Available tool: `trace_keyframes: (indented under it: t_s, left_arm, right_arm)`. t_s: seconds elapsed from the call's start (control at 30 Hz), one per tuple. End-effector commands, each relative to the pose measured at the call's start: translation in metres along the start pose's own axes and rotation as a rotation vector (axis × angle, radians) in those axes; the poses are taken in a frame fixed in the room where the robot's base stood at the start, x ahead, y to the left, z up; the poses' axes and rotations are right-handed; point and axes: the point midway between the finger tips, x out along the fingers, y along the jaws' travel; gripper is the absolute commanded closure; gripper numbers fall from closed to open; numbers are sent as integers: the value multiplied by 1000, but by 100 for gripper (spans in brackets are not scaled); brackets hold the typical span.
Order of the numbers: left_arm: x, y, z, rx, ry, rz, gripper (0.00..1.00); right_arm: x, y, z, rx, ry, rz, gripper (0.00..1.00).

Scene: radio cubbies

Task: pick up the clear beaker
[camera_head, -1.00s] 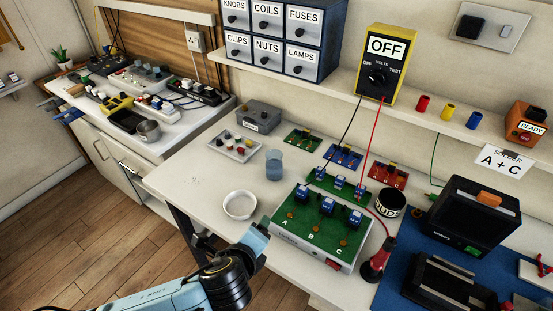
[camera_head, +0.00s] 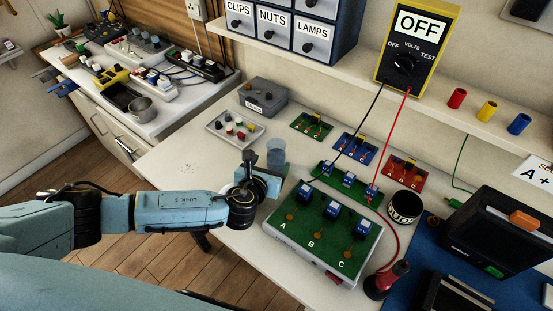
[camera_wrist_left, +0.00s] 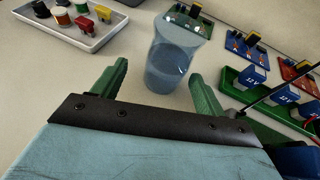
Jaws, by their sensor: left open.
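The clear beaker (camera_head: 276,153), bluish and see-through, stands upright on the white workbench, just past my left gripper (camera_head: 256,168). In the left wrist view the beaker (camera_wrist_left: 173,55) is ahead of and partly between the two green fingers of the left gripper (camera_wrist_left: 160,85), which are spread wide. No contact between fingers and beaker is visible. My right gripper is not seen.
A tray of coloured knobs (camera_head: 235,130) lies behind the beaker to the left. Small circuit boards, including a blue one (camera_head: 355,146), lie to its right. The green A-B-C panel (camera_head: 325,235) is close on the right, with a red and a black lead above it.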

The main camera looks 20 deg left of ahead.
Motion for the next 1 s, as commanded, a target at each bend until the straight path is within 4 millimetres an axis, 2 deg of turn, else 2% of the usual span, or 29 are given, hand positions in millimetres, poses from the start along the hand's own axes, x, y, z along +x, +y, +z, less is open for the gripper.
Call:
trace_keyframes:
  t_s: [0.17, 0.43, 0.77, 1.0]
  left_arm:
    - [13, -3, 2, -1, -3, -2, 27]
    - [50, -8, 4, -2, 0, -1, 27]
    - [56, -8, 5, -3, 1, -1, 27]
    - [56, -8, 5, -3, 1, -1, 59]
  right_arm:
    - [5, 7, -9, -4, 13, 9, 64]
    - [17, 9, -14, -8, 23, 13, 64]
    - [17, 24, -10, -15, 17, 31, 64]
    - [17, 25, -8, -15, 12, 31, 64]
